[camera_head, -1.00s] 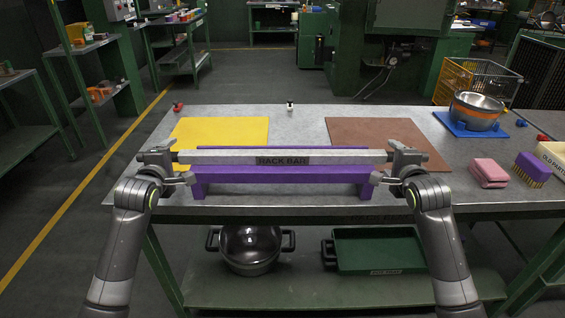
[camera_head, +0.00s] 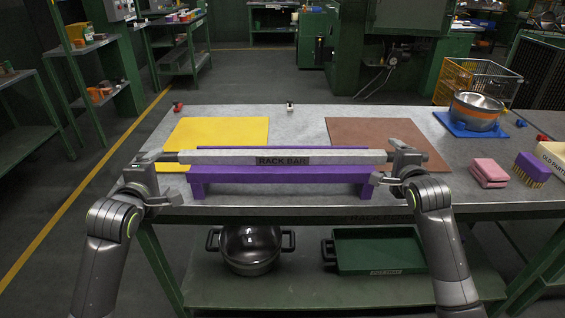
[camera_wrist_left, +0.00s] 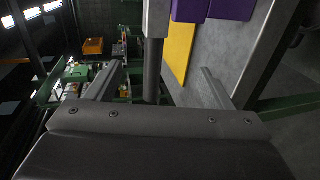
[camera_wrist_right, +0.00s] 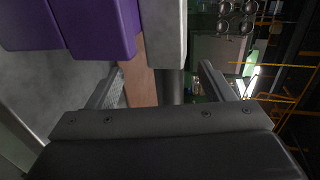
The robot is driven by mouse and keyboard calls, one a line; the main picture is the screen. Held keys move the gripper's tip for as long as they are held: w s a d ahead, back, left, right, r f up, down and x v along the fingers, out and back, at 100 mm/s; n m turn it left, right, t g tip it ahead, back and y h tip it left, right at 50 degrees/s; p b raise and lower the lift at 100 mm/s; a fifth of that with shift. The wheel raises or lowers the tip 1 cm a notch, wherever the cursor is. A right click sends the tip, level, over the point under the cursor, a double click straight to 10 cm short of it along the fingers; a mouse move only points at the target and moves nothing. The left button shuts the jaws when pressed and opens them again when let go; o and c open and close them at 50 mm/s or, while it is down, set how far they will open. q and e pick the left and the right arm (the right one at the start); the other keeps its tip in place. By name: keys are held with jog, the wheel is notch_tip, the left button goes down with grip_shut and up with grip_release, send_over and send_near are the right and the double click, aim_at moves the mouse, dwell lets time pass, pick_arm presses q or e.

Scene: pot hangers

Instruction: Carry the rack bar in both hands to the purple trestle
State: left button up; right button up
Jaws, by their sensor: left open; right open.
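The grey rack bar (camera_head: 225,157), with a dark "RACK BAR" label, lies level along the top of the purple trestle (camera_head: 280,175) on the table. Dark, thin ends stick out of the bar on both sides. My left gripper (camera_head: 158,178) is open at the bar's left end. In the left wrist view the dark bar end (camera_wrist_left: 152,72) shows between the spread fingers, with gaps on both sides. My right gripper (camera_head: 388,166) is open at the right end. In the right wrist view the other dark end (camera_wrist_right: 172,88) shows between its fingers.
A yellow mat (camera_head: 225,130) and a brown mat (camera_head: 375,130) lie behind the trestle. A bowl (camera_head: 475,112) on a blue mat, a pink sponge (camera_head: 488,172) and a purple brush (camera_head: 530,168) are at the right. A pot (camera_head: 248,250) and green tray (camera_head: 375,250) stand on the lower shelf.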

jog(key=shift+s, duration=0.1)
pick_arm(q)
jog(key=v, duration=0.3)
jog(key=shift+s+r, duration=0.1)
jog(key=shift+s, duration=0.2)
pick_arm(e)
jog(key=v, duration=1.2)
jog(key=shift+f, duration=0.1)
